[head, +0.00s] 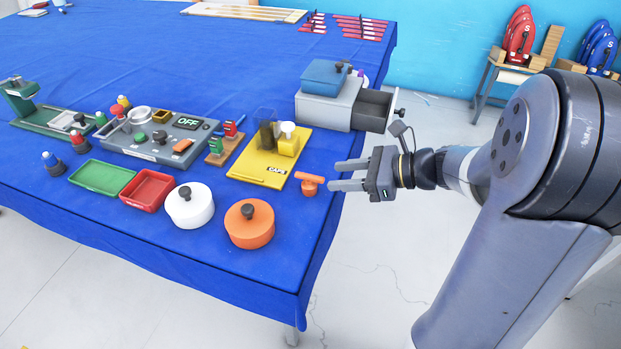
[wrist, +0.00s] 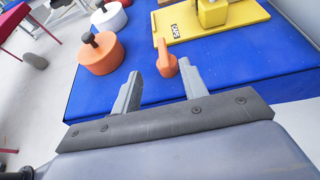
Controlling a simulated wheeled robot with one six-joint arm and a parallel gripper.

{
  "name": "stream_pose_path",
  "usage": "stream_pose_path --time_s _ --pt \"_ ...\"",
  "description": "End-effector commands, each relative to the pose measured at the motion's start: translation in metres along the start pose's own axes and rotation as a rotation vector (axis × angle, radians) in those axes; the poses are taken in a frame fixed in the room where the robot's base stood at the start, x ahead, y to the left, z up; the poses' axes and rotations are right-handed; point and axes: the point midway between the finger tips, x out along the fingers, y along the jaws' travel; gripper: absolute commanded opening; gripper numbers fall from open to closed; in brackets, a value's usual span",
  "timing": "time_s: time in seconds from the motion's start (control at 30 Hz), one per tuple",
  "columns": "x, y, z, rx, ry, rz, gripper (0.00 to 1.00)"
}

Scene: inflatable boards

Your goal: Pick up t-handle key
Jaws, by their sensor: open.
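In the wrist view my gripper (wrist: 162,78) shows the same gap. I cannot tell whether a finger touches the key.
A yellow board (head: 258,172) lies just left of the key. An orange lidded pot (head: 249,232) and a white one (head: 189,212) stand nearer the front edge. A grey box with an open drawer (head: 328,110) stands behind. The blue cloth (head: 288,262) near the front right corner is clear.

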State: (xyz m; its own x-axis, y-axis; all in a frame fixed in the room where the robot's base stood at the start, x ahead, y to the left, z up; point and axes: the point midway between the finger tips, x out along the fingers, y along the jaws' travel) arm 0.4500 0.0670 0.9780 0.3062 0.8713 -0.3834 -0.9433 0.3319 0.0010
Motion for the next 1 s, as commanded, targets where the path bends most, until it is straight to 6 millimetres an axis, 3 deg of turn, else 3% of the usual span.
stream_pose_path --time_s 0.2,0.47,0.73,1.0 --pt "0.034 0.001 -0.001 0.000 0.001 0.005 0.41" --pt "0.053 0.001 -0.001 0.001 0.000 0.002 0.41" --pt "0.090 0.000 -0.004 0.001 0.001 0.005 0.41" --pt "0.102 -0.001 -0.004 0.001 0.001 0.000 0.41"
